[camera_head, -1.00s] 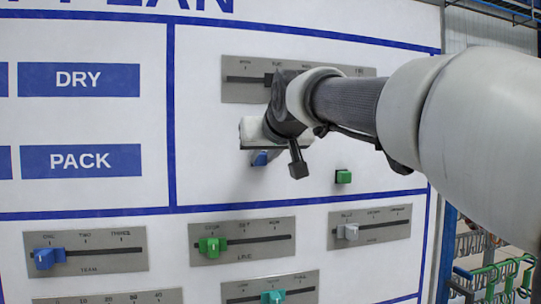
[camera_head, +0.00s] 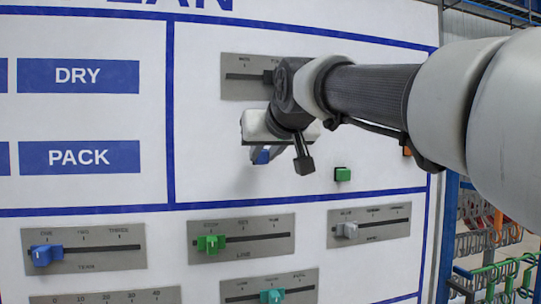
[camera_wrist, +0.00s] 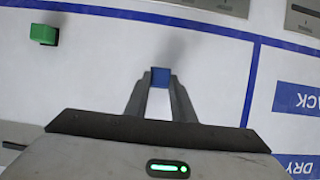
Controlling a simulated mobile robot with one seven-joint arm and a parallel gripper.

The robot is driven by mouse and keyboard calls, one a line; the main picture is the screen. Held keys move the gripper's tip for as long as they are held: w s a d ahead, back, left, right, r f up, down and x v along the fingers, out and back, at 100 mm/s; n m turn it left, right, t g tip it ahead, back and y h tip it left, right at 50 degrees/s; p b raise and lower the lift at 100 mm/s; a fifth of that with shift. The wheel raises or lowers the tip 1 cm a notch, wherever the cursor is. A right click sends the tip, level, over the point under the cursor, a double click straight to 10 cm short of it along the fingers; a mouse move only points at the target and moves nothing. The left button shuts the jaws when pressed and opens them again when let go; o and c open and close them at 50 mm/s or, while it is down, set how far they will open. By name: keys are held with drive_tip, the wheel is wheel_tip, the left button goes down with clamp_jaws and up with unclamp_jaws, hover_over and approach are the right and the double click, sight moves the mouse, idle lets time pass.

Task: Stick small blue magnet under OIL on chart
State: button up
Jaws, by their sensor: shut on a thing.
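The small blue magnet (camera_wrist: 160,77) is between the two fingertips of my gripper (camera_wrist: 158,86) in the wrist view. My gripper is shut on it. In the head view the blue magnet (camera_head: 262,156) shows below my gripper (camera_head: 263,152), in front of the white chart (camera_head: 215,120), in the panel right of the DRY and PACK labels. I cannot tell whether the magnet touches the board. No OIL label is visible in the head view; my arm covers part of the upper right panel.
A green magnet (camera_head: 342,174) sits on the board to the right. A grey slider plate (camera_head: 240,76) is partly hidden behind my arm. Slider plates with blue (camera_head: 46,254), green (camera_head: 210,243) and grey (camera_head: 347,230) knobs lie below. Hook racks (camera_head: 490,240) stand at far right.

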sight(261, 162)
drive_tip(key=shift+s+d+b, duration=0.2)
drive_tip(key=shift+s+b, duration=0.15)
drive_tip(key=shift+s, duration=0.35)
drive_tip(key=shift+s+d+b, duration=0.2)
drive_tip(key=shift+s+b, duration=0.15)
drive_tip(key=shift+s, duration=0.4)
drive_tip(key=shift+s+d+b, duration=0.2)
drive_tip(key=shift+s+b, duration=0.15)
drive_tip(key=shift+s, duration=0.35)
drive_tip(key=shift+a, duration=0.15)
